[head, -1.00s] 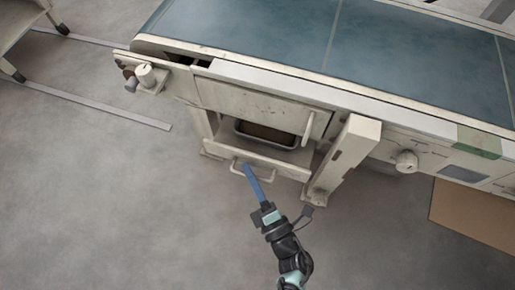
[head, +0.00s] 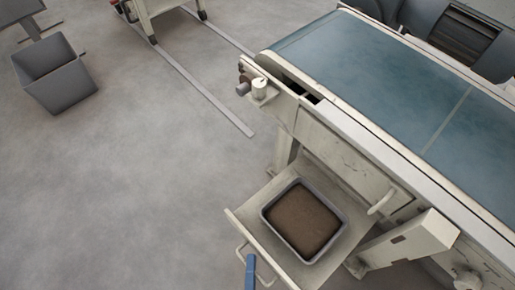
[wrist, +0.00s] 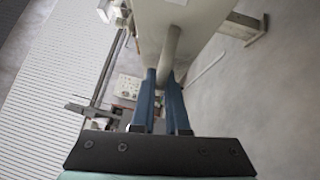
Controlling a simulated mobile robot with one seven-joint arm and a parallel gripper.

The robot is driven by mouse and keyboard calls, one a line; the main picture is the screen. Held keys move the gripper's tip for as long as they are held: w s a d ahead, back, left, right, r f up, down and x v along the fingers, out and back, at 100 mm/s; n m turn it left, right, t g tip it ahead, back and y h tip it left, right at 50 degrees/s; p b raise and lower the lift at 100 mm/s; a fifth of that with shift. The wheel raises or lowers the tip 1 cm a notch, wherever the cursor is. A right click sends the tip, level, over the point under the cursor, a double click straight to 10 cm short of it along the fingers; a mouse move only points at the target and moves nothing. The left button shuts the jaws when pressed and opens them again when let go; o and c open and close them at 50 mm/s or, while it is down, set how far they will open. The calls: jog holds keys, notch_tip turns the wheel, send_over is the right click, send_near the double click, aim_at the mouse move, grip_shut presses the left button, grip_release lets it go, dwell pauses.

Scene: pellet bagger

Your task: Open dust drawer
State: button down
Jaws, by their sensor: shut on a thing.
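The dust drawer (head: 252,208) stands pulled out from under the conveyor in the head view. A grey tray (head: 266,218) of brown dust sits inside it. The drawer's bar handle (head: 239,249) is on its front panel. My gripper (head: 250,265) is at this handle, with only a blue finger showing at the bottom edge. In the wrist view, both blue fingers of my gripper (wrist: 161,84) are closed around the pale handle (wrist: 169,52). The drawer's underside or front fills the area above them.
The conveyor (head: 380,85) with its blue belt runs above the drawer. A second curved handle (head: 382,201) is on the panel beside the drawer. A grey bin (head: 62,85) stands far left. The floor (head: 130,200) left of the drawer is clear.

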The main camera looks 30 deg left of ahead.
jog(key=c, duration=0.9)
grip_release()
jog(key=p+v, duration=0.1)
jog(key=v, duration=1.2)
jog(key=shift+r, duration=0.1)
